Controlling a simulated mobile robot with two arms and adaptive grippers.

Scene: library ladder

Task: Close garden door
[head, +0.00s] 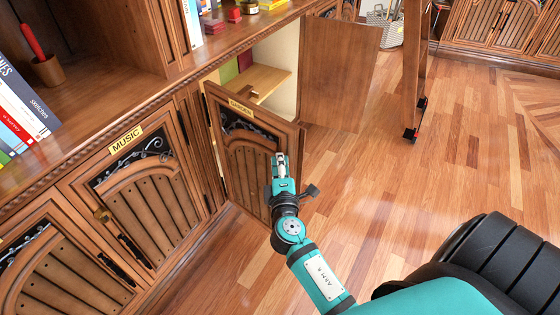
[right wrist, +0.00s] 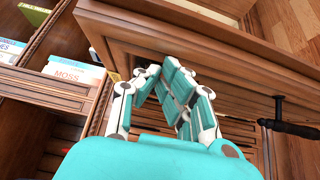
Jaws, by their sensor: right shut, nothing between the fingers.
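The garden door (head: 243,155) is a carved wooden cabinet door with a yellow label reading GARDEN. It stands partly open, swung out from the cabinet, with a gap showing the shelf behind it. My right gripper (head: 280,166) is shut and empty, in front of the door's face near its right side. In the right wrist view my right gripper (right wrist: 160,78) is close to a wooden door panel (right wrist: 200,40) with a black handle (right wrist: 290,122) at its right. I cannot tell whether the fingers touch the wood. My left gripper is out of view.
A second cabinet door (head: 338,70) stands open to the right of the compartment. The closed music door (head: 145,195) is at left. A ladder upright with black feet (head: 413,133) stands on the floor at the back right. The wooden floor (head: 450,170) between is clear.

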